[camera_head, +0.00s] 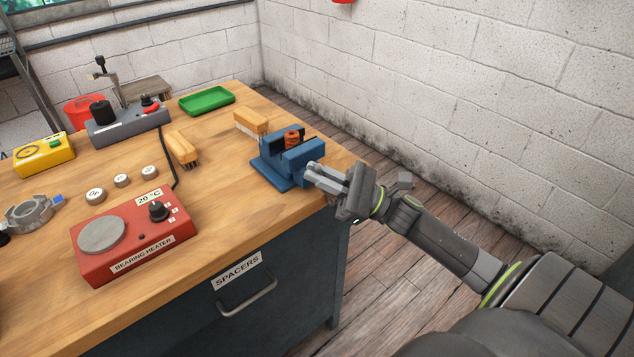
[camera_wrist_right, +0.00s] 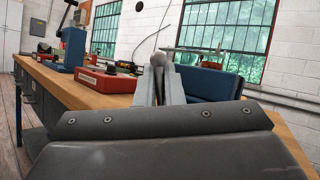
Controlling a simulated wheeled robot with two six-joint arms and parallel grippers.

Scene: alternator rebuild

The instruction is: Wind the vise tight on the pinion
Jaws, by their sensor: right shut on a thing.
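The blue vise (camera_head: 303,158) stands near the right edge of the bench. An orange-brown round part, which looks like the pinion (camera_head: 292,138), sits upright between its dark jaws. Whether the jaws press on it cannot be told. My right gripper (camera_head: 318,176) is at the front right side of the vise, shut on the vise handle. In the right wrist view, my fingers (camera_wrist_right: 159,82) close around the handle's rounded end (camera_wrist_right: 159,60), and the blue vise body (camera_wrist_right: 212,85) is just behind to the right. The fingers hide most of the handle. My left gripper is not in view.
The wooden bench (camera_head: 215,215) holds a red bearing heater (camera_head: 140,245), a grey press unit (camera_head: 125,128), a green tray (camera_head: 207,101), a yellow box (camera_head: 44,154) and brushes (camera_head: 182,149). Several small white discs lie mid-bench. Open floor (camera_head: 375,275) lies right of the bench.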

